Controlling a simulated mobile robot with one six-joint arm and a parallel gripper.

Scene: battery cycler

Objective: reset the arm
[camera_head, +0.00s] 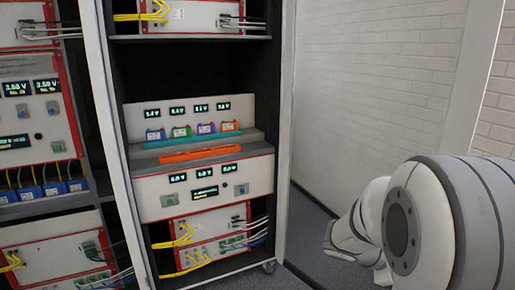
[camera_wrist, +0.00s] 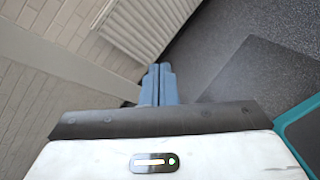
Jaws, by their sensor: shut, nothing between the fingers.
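My gripper (camera_wrist: 159,84) shows in the wrist view at the middle. Its two blue-grey fingers are together with nothing between them. Beyond the fingers are the floor and a pale wall, and no object is near the fingertips. In the head view my arm fills the lower right, bent and clear of the rack; the gripper itself does not show there.
A battery cycler rack (camera_head: 288,130) stands left of centre, with several small coloured cells (camera_head: 181,131) and an orange bar (camera_head: 200,153) on its middle unit. Another rack (camera_head: 40,120) is at the left. A white brick wall (camera_head: 375,80) is behind. A radiator-like ribbed panel (camera_wrist: 150,25) shows in the wrist view.

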